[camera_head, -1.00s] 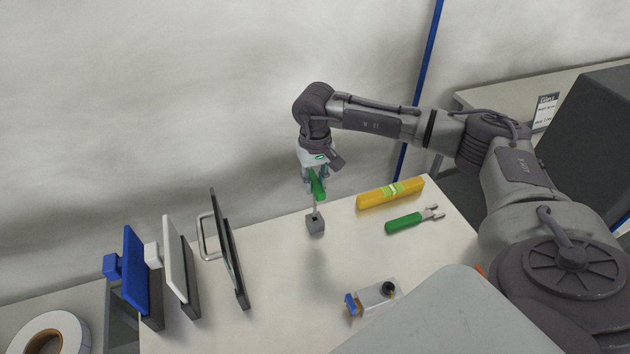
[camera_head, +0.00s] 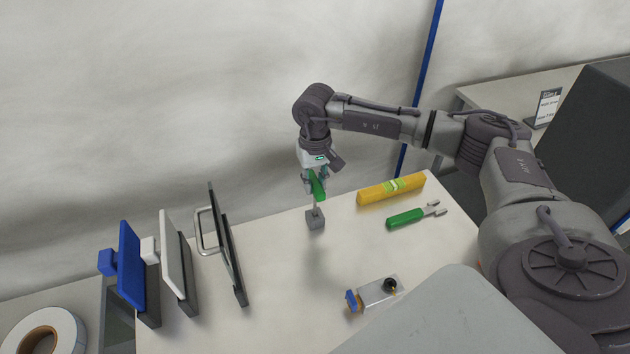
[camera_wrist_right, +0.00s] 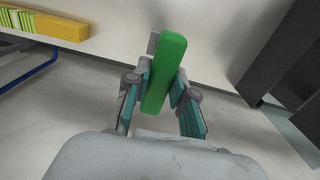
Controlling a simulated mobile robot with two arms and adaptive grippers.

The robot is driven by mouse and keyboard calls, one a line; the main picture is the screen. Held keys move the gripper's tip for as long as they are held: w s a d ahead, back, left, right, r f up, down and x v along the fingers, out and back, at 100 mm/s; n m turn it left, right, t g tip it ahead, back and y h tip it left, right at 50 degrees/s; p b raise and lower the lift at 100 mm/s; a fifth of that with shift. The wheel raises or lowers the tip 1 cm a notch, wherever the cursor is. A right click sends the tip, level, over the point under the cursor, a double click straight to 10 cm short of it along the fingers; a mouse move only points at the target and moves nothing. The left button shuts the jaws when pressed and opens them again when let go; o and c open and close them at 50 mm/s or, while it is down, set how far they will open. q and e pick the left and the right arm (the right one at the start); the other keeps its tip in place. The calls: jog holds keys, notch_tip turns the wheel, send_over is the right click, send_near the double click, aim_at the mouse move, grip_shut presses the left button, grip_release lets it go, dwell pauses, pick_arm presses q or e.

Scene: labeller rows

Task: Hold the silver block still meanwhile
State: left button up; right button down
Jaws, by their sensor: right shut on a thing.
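The silver block (camera_head: 378,292) lies on the near part of the table in the head view, with a blue knob on its left end and a black knob on top. No gripper touches it. My right gripper (camera_head: 316,182) is well behind it, above the table, shut on a green handle (camera_head: 318,187). The handle also shows between the fingers in the right wrist view (camera_wrist_right: 164,75). A thin shaft runs down from it to a small dark grey cube (camera_head: 315,220); I cannot tell how far it goes in. My left gripper is out of view.
A yellow box (camera_head: 391,189) and a green-handled fork-ended tool (camera_head: 413,216) lie at the right. Upright blue (camera_head: 131,268), white (camera_head: 176,262) and dark (camera_head: 228,250) panels stand at the left. The middle of the table (camera_head: 285,275) is clear.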

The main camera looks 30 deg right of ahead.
jog(key=shift+f+b, duration=1)
jog(key=shift+f, duration=0.25)
jog(key=c, duration=0.9)
grip_release()
jog(key=shift+r, duration=0.15)
notch_tip(320, 180, up, 12)
jog(key=shift+f, duration=0.1)
